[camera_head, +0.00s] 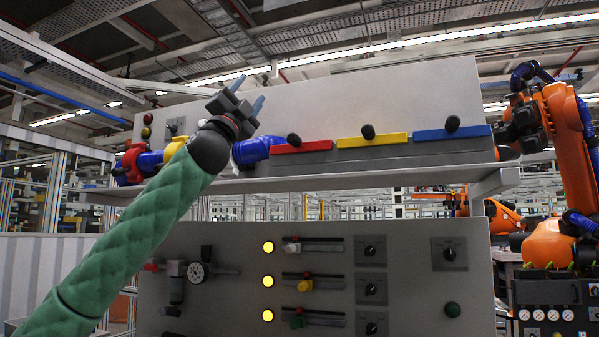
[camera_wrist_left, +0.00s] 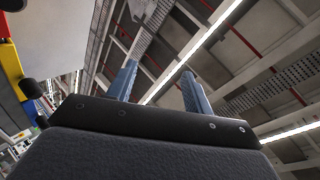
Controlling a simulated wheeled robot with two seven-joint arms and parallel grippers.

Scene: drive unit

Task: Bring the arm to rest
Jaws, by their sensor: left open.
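My left arm, in a green quilted sleeve, rises from the lower left in the head view. Its gripper (camera_head: 249,90) is raised in front of the upper grey panel, pointing up, left of the red bar. In the left wrist view the two blue-grey fingers of the gripper (camera_wrist_left: 158,88) stand apart with nothing between them, against the ceiling. My right gripper is not in view.
The drive unit's shelf (camera_head: 400,172) carries a red bar (camera_head: 302,147), a yellow bar (camera_head: 372,140) and a blue bar (camera_head: 452,133) with black knobs. Below is a control panel (camera_head: 405,260) with lit yellow lamps, sliders and dials. An orange robot arm (camera_head: 572,140) stands at right.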

